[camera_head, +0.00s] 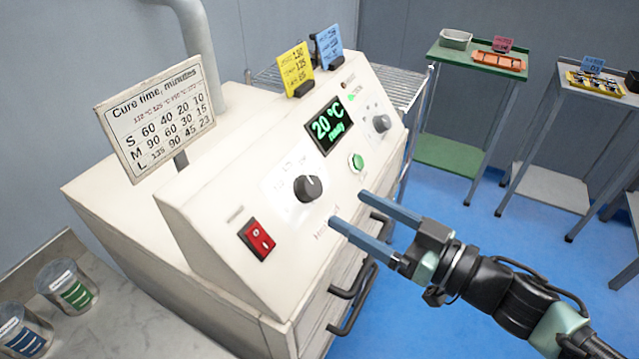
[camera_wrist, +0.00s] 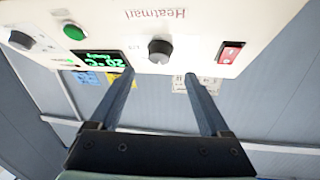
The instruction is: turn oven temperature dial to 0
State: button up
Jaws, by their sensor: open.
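The oven (camera_head: 215,225) is a cream cabinet with a sloped panel. A dark round dial (camera_head: 307,187) sits on the panel between the red switch and the display; its surrounding print is too small to read. It also shows in the wrist view (camera_wrist: 160,51), between my fingertips in the picture. A second, grey dial (camera_head: 381,123) is at the panel's right end, partly seen in the wrist view (camera_wrist: 21,39). I cannot read which is for temperature. My gripper (camera_head: 348,208) is open and empty, its fingers pointing at the panel just right of the dark dial, apparently apart from it.
The display (camera_head: 329,126) reads 20 °C, ready. A green button (camera_head: 356,162) and red switch (camera_head: 257,240) flank the dark dial. Dark door handles (camera_head: 352,283) jut out below. A cure-time sign (camera_head: 157,115) and two cards stand on top. Carts stand behind at right.

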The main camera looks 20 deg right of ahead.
aim_at(315, 188)
jog(key=x, duration=0.7)
jog(key=shift+w+a+p, duration=0.1)
jog(key=shift+w+p, duration=0.1)
jog(key=shift+p, duration=0.1)
grip_shut()
